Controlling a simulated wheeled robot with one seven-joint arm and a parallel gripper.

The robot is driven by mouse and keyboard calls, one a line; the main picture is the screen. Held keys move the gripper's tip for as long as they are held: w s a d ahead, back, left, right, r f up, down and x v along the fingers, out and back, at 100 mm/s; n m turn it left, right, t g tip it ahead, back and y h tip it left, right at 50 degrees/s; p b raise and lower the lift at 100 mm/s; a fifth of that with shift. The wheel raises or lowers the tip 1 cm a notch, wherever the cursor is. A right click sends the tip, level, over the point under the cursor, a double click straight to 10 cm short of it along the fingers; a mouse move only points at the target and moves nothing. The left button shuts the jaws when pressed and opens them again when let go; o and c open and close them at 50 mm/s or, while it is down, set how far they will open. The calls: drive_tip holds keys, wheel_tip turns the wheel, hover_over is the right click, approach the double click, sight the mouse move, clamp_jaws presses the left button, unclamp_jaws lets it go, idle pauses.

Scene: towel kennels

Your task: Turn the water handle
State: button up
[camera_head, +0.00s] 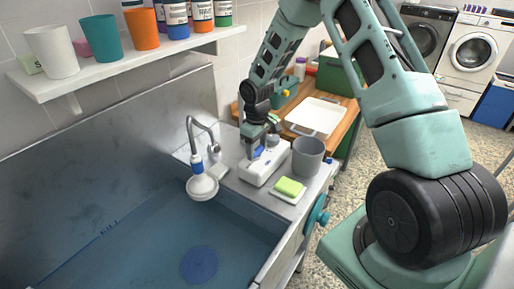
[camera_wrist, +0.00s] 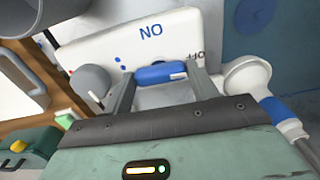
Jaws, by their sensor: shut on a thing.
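The water handle is a blue lever (camera_wrist: 158,74) on a white box (camera_head: 266,166) at the edge of the sink. In the wrist view the box face (camera_wrist: 105,50) carries upside-down ON and OFF marks, with blue dots near its left side. My gripper (camera_wrist: 160,70) has one grey finger at each end of the blue lever and is shut on it. The lever lies roughly level in the wrist view, its right end near the OFF mark. In the head view my gripper (camera_head: 257,152) is at the box, and the lever is mostly hidden.
A shower head (camera_head: 202,187) on a hose stands left of the box, over the blue tub (camera_head: 130,250). A grey cup (camera_head: 307,157) and a green sponge (camera_head: 289,187) stand close on the right. A white tray (camera_head: 316,117) lies on the wooden table behind.

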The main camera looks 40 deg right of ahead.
sight(257, 149)
drive_tip(key=o, duration=1)
wheel_tip(257, 149, up, 18)
drive_tip(key=b, duration=0.3)
drive_tip(key=shift+f, duration=0.25)
